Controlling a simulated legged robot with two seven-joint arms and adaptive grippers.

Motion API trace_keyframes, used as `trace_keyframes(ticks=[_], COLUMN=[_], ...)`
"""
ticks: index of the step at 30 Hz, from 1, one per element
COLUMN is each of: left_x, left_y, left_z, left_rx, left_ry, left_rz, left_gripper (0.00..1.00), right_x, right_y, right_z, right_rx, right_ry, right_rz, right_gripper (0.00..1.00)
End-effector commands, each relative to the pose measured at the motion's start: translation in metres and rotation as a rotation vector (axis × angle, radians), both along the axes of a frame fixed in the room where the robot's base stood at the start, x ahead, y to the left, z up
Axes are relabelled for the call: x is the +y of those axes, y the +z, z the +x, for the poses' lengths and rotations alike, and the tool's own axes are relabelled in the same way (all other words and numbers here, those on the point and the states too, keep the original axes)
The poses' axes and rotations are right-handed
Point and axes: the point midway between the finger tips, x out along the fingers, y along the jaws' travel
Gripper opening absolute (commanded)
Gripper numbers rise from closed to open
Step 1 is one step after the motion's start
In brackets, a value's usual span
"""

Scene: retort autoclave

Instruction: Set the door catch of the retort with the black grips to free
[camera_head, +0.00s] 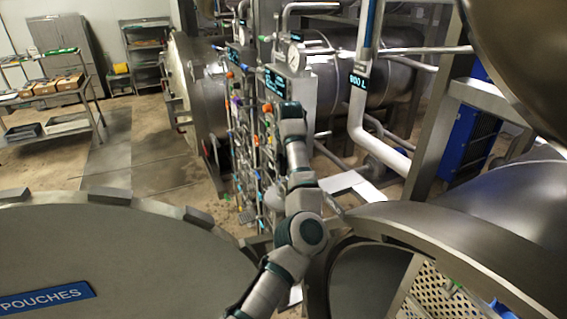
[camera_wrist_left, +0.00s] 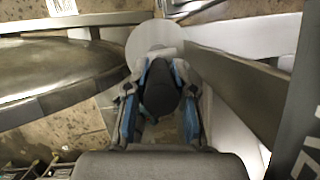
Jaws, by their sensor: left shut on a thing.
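In the left wrist view my left gripper (camera_wrist_left: 160,75) is shut around a dark rounded grip (camera_wrist_left: 160,97), one blue-lined finger on each side. A pale round disc (camera_wrist_left: 153,40) lies just beyond the grip. In the head view my left arm reaches up the middle of the picture, between the near retort's door (camera_head: 120,255) and its open mouth (camera_head: 455,230). There its fingertips and the grip cannot be made out, and the catch's setting cannot be read. My right gripper is not in view.
The near door bears a blue POUCHES sign (camera_head: 45,298). A perforated basket (camera_head: 450,300) sits inside the mouth. Pipes and coloured valves (camera_head: 250,130) stand beyond my arm. A shelf trolley (camera_head: 50,115) is at far left, with open floor (camera_head: 140,165) nearby.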

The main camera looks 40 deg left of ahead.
Motion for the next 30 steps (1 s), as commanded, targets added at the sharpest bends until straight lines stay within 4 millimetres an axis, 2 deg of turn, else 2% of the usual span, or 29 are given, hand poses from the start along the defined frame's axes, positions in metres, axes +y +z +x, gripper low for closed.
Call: trace_keyframes(ticks=[3,4,6,17,20,30], left_x=[0.000,0.000,0.000,-0.001,-0.005,-0.023], left_y=[0.002,0.002,0.002,0.006,0.017,0.085], left_z=[0.001,0.001,0.001,-0.002,-0.003,-0.014], left_rx=[-0.007,-0.007,-0.007,-0.005,-0.005,-0.005], left_ry=[-0.002,-0.002,-0.002,-0.001,-0.002,-0.003], left_rz=[0.005,0.004,0.004,0.003,0.004,0.003], left_gripper=[0.00,0.32,0.49,0.50,0.50,0.50], right_x=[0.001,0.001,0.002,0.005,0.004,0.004], right_y=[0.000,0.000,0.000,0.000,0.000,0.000], right_z=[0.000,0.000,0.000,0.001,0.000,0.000], right_rx=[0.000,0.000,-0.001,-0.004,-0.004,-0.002], right_ry=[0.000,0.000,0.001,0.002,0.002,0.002], right_rz=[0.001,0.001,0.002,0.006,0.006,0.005], right_gripper=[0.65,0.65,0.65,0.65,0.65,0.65])
